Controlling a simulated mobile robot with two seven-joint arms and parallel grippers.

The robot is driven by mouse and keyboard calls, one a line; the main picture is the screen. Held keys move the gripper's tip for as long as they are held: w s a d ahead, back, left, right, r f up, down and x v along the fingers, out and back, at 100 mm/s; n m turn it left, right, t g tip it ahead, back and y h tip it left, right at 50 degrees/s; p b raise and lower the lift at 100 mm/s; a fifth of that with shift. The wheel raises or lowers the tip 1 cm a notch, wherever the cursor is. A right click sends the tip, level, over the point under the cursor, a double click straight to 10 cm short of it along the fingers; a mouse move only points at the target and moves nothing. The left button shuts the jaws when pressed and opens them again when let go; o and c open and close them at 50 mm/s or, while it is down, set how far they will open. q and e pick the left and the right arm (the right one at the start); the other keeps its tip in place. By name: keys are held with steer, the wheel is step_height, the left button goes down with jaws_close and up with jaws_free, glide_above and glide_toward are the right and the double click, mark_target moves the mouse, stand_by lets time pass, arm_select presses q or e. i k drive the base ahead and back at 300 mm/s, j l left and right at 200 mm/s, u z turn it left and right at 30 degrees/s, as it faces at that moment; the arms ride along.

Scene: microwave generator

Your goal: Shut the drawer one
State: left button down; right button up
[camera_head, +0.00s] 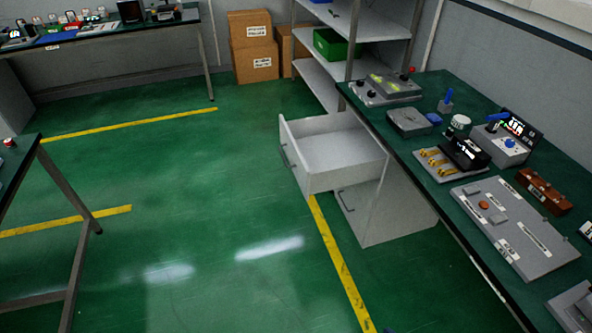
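A white drawer (332,152) stands pulled out from a white cabinet (390,212) under the right-hand workbench. It is the upper drawer, it is open wide, and its inside looks empty. Its front panel (296,157) faces left and carries a dark handle (288,157). Below it, a lower drawer front with its own handle (346,201) looks shut. No label reading "one" can be made out. Neither of my grippers shows in the head view.
The right-hand workbench (462,215) overhangs the cabinet and carries several control boxes. A shelf rack (350,75) with a green bin (331,44) stands behind the drawer. Another table's leg (70,185) is at the left. The green floor (200,200) between is clear.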

mark_target(331, 152)
steer(key=i+j+z, duration=0.3)
steer(key=i, duration=0.2)
steer(key=i+j+z, duration=0.3)
steer(key=i, duration=0.15)
steer(key=l+z, duration=0.1)
steer(key=z, duration=0.45)
